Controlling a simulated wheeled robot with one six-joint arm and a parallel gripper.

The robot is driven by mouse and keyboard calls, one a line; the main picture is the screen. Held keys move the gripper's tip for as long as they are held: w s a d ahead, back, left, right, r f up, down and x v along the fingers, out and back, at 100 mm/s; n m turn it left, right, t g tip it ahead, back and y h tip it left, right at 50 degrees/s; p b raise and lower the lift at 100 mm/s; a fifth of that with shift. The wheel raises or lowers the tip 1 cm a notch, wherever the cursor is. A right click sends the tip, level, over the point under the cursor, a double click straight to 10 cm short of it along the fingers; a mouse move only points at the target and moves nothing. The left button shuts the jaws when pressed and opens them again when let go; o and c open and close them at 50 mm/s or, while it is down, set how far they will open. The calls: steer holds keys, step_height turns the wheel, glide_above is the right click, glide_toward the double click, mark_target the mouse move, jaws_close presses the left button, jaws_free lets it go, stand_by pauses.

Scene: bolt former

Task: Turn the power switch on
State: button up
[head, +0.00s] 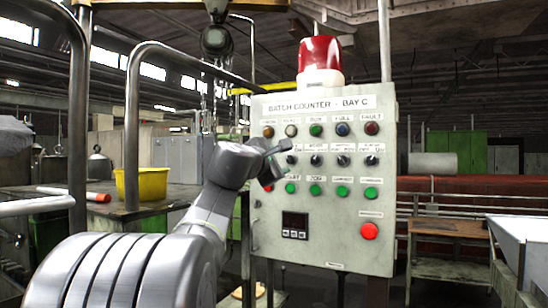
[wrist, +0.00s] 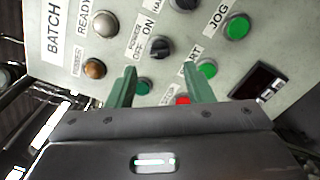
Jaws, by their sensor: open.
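The power switch (wrist: 160,48) is a black rotary knob with a label reading POWER, OFF and ON, ahead of my fingertips in the wrist view. In the head view the power switch (head: 291,160) is in the selector row of the pale panel, close beside my gripper (head: 279,158). In the wrist view my gripper (wrist: 159,69) is open and empty. Its two green fingers are spread either side of the knob's line, with the knob just beyond the tips. I cannot tell whether they touch the panel, nor which way the knob points.
The panel (head: 320,235) carries lamps above, green buttons below and a red button (head: 369,231) at lower right. A START button (wrist: 207,68) lies near the right finger. A red beacon (head: 320,53) tops the panel. A yellow bin (head: 150,184) and pipe rails stand left.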

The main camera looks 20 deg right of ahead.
mark_target(288, 160)
steer(key=shift+p+x, duration=0.55)
steer(key=shift+x, duration=2.05)
steer(key=c, duration=1)
